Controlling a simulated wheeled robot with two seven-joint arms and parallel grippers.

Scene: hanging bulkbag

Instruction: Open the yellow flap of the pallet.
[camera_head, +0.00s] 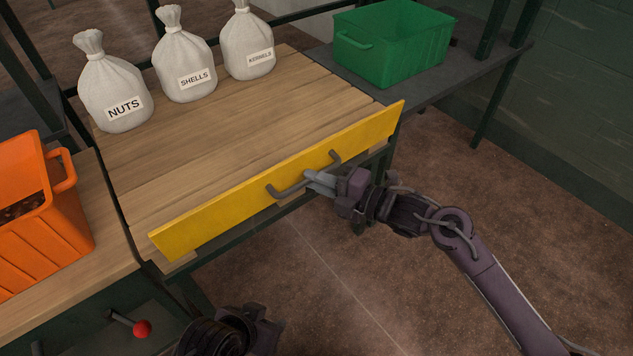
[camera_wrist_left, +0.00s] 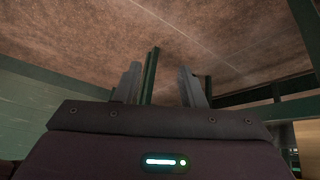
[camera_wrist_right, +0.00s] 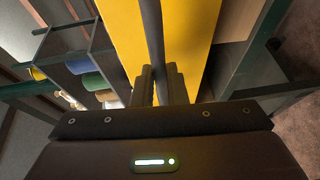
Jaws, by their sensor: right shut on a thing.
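The yellow flap (camera_head: 225,216) is a long board along the front edge of the wooden pallet (camera_head: 215,145). It stands on edge, leaning slightly outward. A grey bar handle (camera_head: 290,190) is fixed to the middle of its front face. My right gripper (camera_head: 312,180) is shut on the handle, near its middle. In the right wrist view the dark handle bar (camera_wrist_right: 153,40) runs between the fingers (camera_wrist_right: 160,85), with the yellow flap (camera_wrist_right: 197,35) behind it. My left gripper's fingers are hidden in the head view; in the left wrist view the left gripper (camera_wrist_left: 160,88) is open and empty.
Three sacks, nuts (camera_head: 112,85), shells (camera_head: 184,60) and kernels (camera_head: 246,45), stand at the pallet's back. An orange crate (camera_head: 45,240) is at left, a green crate (camera_head: 390,45) at back right. A red-knobbed lever (camera_head: 141,328) is near my left arm. Floor in front is clear.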

